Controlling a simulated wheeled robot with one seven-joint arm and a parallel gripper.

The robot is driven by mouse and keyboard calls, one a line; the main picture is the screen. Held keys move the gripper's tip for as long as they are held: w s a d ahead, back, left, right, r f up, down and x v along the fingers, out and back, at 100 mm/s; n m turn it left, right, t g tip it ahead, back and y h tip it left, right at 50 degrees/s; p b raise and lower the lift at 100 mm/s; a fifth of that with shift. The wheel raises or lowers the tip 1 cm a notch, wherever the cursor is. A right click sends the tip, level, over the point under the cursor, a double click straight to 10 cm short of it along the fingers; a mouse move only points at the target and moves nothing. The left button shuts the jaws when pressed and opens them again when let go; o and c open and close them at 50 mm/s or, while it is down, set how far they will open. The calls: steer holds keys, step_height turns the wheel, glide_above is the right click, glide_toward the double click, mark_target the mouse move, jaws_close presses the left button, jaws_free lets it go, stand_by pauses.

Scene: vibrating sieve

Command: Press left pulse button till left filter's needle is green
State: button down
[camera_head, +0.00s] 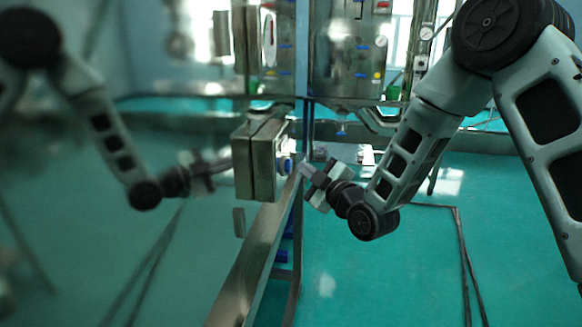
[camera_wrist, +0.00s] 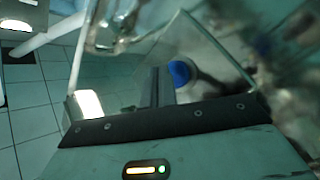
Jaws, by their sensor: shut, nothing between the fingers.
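My gripper (camera_head: 305,169) is shut and empty, reaching left toward the side of a metal box (camera_head: 258,160). A blue button (camera_head: 287,165) sticks out of that side, just left of my fingertips. In the wrist view the blue round button (camera_wrist: 180,73) shows close beside my fingers (camera_wrist: 158,85). I cannot tell whether they touch it. Small round gauges show on the equipment behind, one pale dial (camera_head: 381,41) and another (camera_head: 427,33). Their needles are too small to read, and I cannot tell which belongs to the left filter.
A shiny panel (camera_head: 130,240) fills the left and mirrors my arm and the box. A metal frame rail (camera_head: 255,255) runs below the box toward me. Steel vessels (camera_head: 348,60) stand behind. The green floor (camera_head: 370,280) at right is mostly open, with a thin dark frame.

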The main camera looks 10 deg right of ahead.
steer(key=shift+a, duration=0.1)
steer(key=shift+w+a+b, duration=0.15)
steer(key=shift+a+b, duration=0.15)
steer(key=shift+b, duration=0.1)
steer(key=shift+w+a+b, duration=0.2)
steer(key=shift+a+b, duration=0.1)
steer(key=shift+a, duration=0.2)
stand_by(0.8)
steer(key=shift+d, duration=0.1)
steer(key=shift+s+d+b, duration=0.35)
steer(key=shift+d+b, duration=0.05)
steer(key=shift+d, duration=0.35)
steer(key=shift+s+d+b, duration=0.3)
steer(key=shift+s+d, duration=0.05)
steer(key=shift+d, duration=0.45)
steer(key=shift+s+d+b, duration=0.25)
steer(key=shift+s+d, duration=0.05)
steer(key=shift+d, duration=0.45)
steer(key=shift+s+d+b, duration=0.3)
steer(key=shift+s+d, duration=0.05)
steer(key=shift+d, duration=0.45)
